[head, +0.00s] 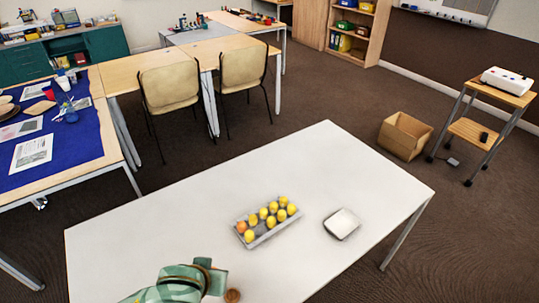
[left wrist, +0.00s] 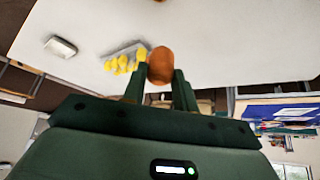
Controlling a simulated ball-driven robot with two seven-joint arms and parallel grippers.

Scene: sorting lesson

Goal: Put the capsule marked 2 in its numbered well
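A grey tray (head: 262,238) with two rows of wells stands on the white table. It holds several yellow capsules (head: 282,215) and one orange capsule (head: 241,227) at its left end. A gap shows in the front row, second from the left. My left gripper (head: 216,282) is in front of the tray, to its left. In the left wrist view its fingertips (left wrist: 160,76) are shut on an orange-brown capsule (left wrist: 160,64), with the tray (left wrist: 122,50) beyond. I can read no number on any capsule or well. My right gripper is not in view.
A small white block-like item (head: 342,224) lies right of the tray. The white table (head: 160,225) is otherwise clear. A cardboard box (head: 404,136) stands on the floor beyond.

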